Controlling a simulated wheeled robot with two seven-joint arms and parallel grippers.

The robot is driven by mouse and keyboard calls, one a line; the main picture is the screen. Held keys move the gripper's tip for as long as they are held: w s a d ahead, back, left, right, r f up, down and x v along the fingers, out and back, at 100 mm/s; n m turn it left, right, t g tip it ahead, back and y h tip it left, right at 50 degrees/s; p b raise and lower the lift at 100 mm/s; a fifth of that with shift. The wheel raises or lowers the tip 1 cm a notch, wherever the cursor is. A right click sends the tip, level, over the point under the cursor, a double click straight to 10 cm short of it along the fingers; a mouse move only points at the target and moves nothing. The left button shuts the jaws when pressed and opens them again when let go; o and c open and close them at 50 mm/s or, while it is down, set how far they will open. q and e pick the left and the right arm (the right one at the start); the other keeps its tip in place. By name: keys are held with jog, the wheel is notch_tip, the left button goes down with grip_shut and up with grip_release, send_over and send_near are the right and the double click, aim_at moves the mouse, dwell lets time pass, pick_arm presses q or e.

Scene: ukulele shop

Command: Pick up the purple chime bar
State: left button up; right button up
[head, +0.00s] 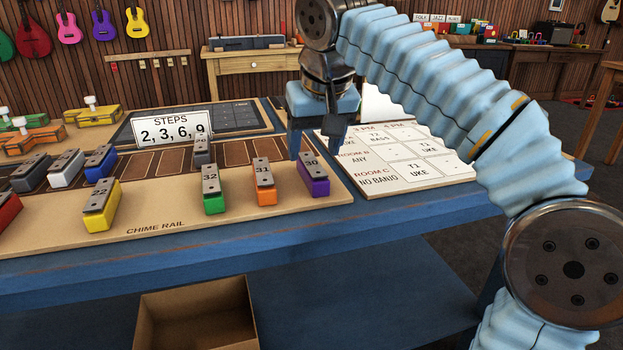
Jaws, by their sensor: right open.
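The purple chime bar (314,180) is marked 30 and stands on the right end of the wooden chime rail board (155,229). It has a grey metal top. My right gripper (317,150) hangs just above and behind the purple bar, fingers pointing down and apart, one to the left and one to the right. Nothing is between the fingers that I can see. In this view the fingertips overlap the area just behind the bar; I cannot tell the exact gap. My left gripper is not in view.
Orange (264,187), green (213,194) and yellow (101,210) chime bars stand left of the purple one, with several more further left. A steps sign (172,128) stands behind. A schedule board (425,172) lies to the right. An open box (196,311) sits below the table's front edge.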

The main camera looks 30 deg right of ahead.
aim_at(312, 164)
jog(key=shift+s+b+x, duration=0.2)
jog(key=shift+b+x, duration=0.5)
jog(key=shift+x, duration=1.65)
jog(key=shift+a+f, duration=0.1)
jog(key=shift+f, duration=0.1)
jog(key=c, duration=1.1)
